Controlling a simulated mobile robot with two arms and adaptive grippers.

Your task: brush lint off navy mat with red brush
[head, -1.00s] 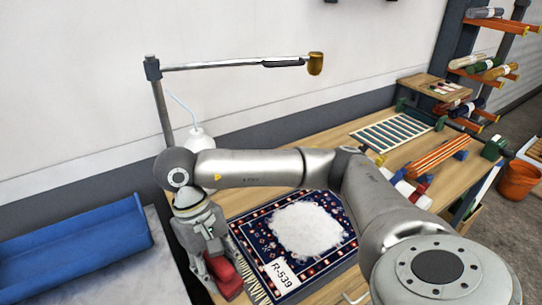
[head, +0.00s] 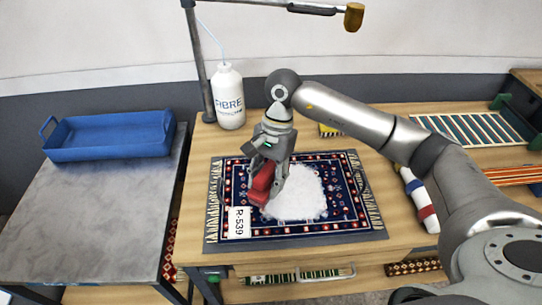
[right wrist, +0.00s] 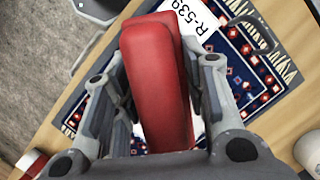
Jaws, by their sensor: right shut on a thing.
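The navy mat (head: 335,222) with a red and white pattern and a fringe lies on a grey sheet on the wooden table. A white heap of lint (head: 300,195) covers its middle. A paper tag marked R-539 (head: 239,221) lies at its front left. My right gripper (head: 268,180) is shut on the red brush (head: 262,186), over the mat at the left edge of the lint. In the right wrist view the red brush (right wrist: 157,75) sits between the fingers; its underside is hidden, so I cannot tell whether it touches the mat. My left gripper is not in view.
A white FIBRE bottle (head: 229,97) and a lamp post (head: 200,70) stand behind the mat. A blue tray (head: 110,137) sits on the grey side table (head: 90,220) at left.

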